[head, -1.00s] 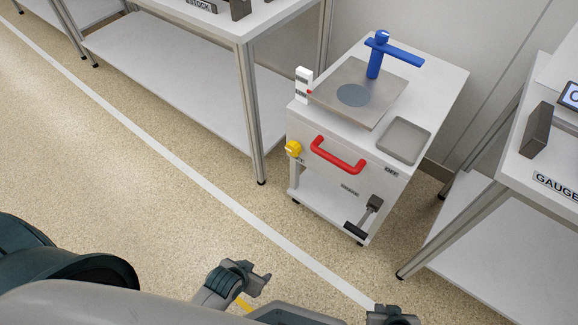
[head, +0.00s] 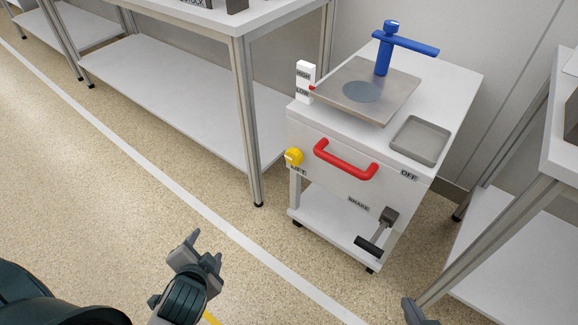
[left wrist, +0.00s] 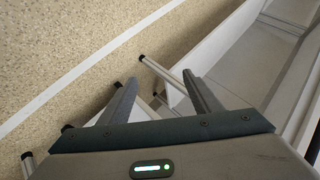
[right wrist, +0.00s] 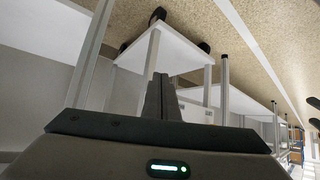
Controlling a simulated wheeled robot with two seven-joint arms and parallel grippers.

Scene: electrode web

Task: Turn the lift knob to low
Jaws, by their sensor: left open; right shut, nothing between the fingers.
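The yellow lift knob (head: 293,157) is on the left of the white cart's front (head: 330,190), above a LIFT label. A white HIGH/LOW scale (head: 305,82) stands at the cart's back left, with a red pointer near LOW beside the grey plate (head: 400,92). My left gripper (head: 205,250) is open and empty over the floor, below and left of the cart, well apart from the knob. It also shows in the left wrist view (left wrist: 158,100). My right gripper (right wrist: 162,95) is shut and empty; only a bit shows at the head view's bottom edge (head: 415,308).
The cart has a red handle (head: 345,160), a brake pedal (head: 372,243), a grey tray (head: 420,140) and a blue post with an arm (head: 385,48). A table (head: 232,80) stands close on the left, another (head: 535,190) on the right. The floor before the cart is clear.

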